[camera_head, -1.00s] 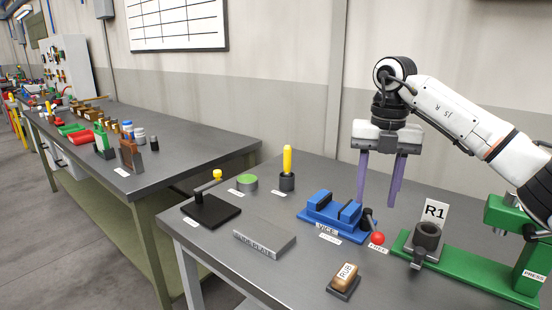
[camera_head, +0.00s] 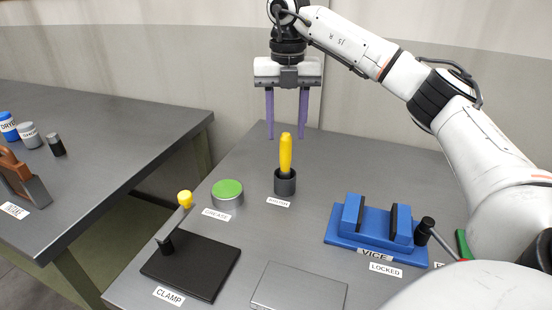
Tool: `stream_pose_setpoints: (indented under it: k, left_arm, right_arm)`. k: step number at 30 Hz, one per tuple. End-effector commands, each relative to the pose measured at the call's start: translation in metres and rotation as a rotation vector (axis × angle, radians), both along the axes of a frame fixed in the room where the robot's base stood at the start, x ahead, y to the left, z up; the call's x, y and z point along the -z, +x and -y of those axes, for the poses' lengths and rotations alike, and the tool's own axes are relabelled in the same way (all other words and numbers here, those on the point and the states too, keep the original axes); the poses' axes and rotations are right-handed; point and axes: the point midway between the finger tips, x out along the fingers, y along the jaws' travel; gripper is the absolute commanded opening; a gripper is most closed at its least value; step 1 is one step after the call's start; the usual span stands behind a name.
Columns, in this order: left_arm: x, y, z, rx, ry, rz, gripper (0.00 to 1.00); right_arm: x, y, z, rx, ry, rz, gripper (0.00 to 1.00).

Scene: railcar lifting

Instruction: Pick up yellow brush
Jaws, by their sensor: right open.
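The yellow brush (camera_head: 285,153) stands upright in a dark round holder (camera_head: 285,184) on the grey table, with a small label in front of it. My right gripper (camera_head: 286,136) is open and empty, its two purple fingers pointing down. In the picture its fingertips show either side of the brush's top. I cannot tell the exact depth between them. My left gripper is not in view.
Left of the brush is a green-topped grease tin (camera_head: 227,194). A clamp on a black plate (camera_head: 192,265) and a grey block (camera_head: 299,289) are in front. A blue vice (camera_head: 377,230) stands to the right. Another bench (camera_head: 110,150) is at left.

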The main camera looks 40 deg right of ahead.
Motion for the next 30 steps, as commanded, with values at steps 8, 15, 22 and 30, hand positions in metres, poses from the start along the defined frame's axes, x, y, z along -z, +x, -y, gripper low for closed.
stream_pose_setpoints:
  k: [8,15,22,30]
  left_arm:
    - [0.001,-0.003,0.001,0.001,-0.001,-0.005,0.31]
    - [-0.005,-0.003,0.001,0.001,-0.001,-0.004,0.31]
    - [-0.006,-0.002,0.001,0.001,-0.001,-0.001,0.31]
    - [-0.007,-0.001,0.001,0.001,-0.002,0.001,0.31]
  right_arm:
    - [0.032,0.000,0.000,0.000,0.000,-0.001,0.42]
    - [0.062,0.000,0.000,0.000,0.000,-0.004,0.42]
    - [0.084,0.001,0.000,0.001,0.001,-0.001,0.42]
    - [0.084,0.001,0.000,0.001,0.000,0.000,0.30]
